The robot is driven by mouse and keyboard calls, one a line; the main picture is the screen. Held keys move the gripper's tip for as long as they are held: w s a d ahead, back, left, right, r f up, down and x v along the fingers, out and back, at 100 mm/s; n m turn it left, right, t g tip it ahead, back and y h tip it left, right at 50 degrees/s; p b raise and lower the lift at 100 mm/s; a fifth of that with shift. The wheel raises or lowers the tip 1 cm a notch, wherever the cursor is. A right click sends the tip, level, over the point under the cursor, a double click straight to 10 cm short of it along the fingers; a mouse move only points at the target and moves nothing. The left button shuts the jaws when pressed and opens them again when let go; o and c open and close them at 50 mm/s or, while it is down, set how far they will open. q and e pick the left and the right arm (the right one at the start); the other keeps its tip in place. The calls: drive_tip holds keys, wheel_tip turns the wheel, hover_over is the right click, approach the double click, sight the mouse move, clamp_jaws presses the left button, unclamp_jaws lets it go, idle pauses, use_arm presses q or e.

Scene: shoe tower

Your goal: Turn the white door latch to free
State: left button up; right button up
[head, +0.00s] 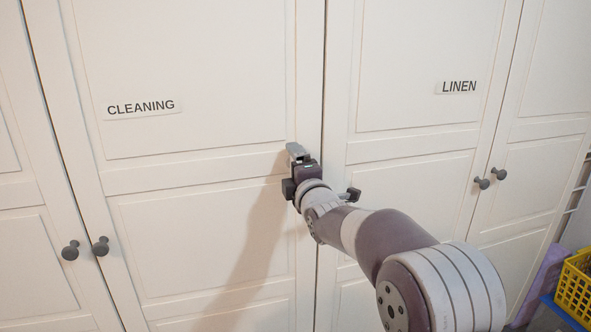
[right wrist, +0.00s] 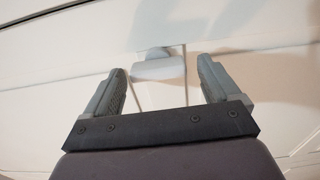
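The white door latch (right wrist: 158,68) shows in the right wrist view as a pale, rounded bar on a small mount on the white cabinet front. My right gripper (right wrist: 164,78) is open, with one grey finger on either side of the latch's line. The latch lies near the fingertips, between them in the picture; I cannot tell whether either finger touches it. In the head view my right gripper (head: 298,153) is up against the doors, left of the central gap, and hides the latch. My left gripper is in neither view.
A door labelled CLEANING (head: 141,107) is on the left and one labelled LINEN (head: 459,87) on the right. Dark round knobs (head: 70,251) stick out at lower left, with more at right (head: 482,183). A yellow basket (head: 577,290) stands at the lower right.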

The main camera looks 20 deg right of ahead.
drive_tip(key=s+b, duration=0.2)
drive_tip(key=s, duration=1)
drive_tip(key=shift+s+d, duration=0.25)
drive_tip(key=shift+s, duration=0.1)
drive_tip(key=s+f+m+g, duration=0.3)
drive_tip(key=f+m+g, duration=0.15)
drive_tip(key=f, duration=0.25)
drive_tip(key=s+f+m+g, duration=0.2)
drive_tip(key=f+m+g, duration=0.1)
drive_tip(key=f+m, duration=0.4)
drive_tip(key=s+f+m+g, duration=0.7)
drive_tip(key=s+f+g, duration=0.2)
drive_tip(key=s+f, duration=0.75)
wheel_tip(320, 180, up, 15)
drive_tip(key=p, duration=1.4)
drive_tip(key=shift+s+a+r+h+p, duration=0.2)
drive_tip(key=shift+s+h+p, duration=0.1)
drive_tip(key=shift+s, duration=0.05)
